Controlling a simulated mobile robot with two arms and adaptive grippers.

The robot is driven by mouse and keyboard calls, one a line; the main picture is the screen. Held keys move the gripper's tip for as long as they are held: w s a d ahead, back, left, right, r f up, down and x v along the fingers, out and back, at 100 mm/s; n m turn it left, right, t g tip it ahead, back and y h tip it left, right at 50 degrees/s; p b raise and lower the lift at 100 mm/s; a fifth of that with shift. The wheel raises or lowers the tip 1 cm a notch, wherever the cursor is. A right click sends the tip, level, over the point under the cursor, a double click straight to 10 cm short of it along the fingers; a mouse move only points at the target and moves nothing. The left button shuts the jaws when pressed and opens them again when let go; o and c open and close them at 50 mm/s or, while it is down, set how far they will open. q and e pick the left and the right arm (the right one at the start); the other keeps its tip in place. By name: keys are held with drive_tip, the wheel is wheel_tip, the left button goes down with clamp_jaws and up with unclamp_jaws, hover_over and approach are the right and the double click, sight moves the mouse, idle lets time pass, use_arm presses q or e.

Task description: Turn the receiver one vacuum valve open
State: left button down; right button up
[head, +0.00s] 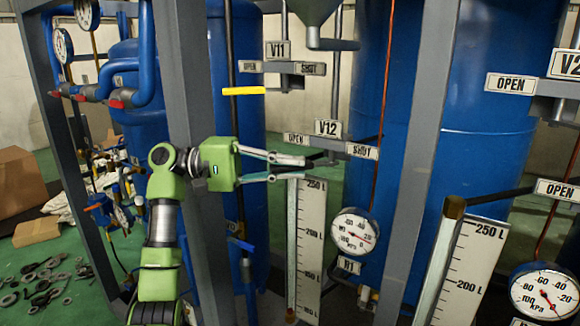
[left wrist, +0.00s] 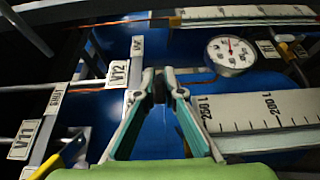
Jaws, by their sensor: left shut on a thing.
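The V12 valve label (head: 328,128) sits in the middle of the head view, with an OPEN plate (head: 296,139) on its left and a SHUT plate (head: 362,151) on its right. My left gripper (head: 308,166) reaches in from the left just below these plates. Its fingers are closed on a dark valve handle, mostly hidden between the fingertips. In the left wrist view the fingertips (left wrist: 160,86) meet around a dark piece beside the V12 label (left wrist: 118,73). The handle's exact angle cannot be told. My right gripper is not in view.
The V11 valve has a yellow handle (head: 244,91) pointing left, above my gripper. A level scale (head: 310,230) and a round gauge (head: 354,232) stand below right. Grey frame posts (head: 415,160) and blue tanks (head: 475,140) crowd the area. Loose parts lie on the green floor.

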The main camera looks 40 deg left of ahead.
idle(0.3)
use_arm(q)
drive_tip(key=c, duration=2.1)
unclamp_jaws()
drive_tip(key=shift+w+a, duration=0.1)
drive_tip(key=shift+w, duration=0.05)
drive_tip(key=shift+c, duration=0.2)
drive_tip(key=v, duration=1.2)
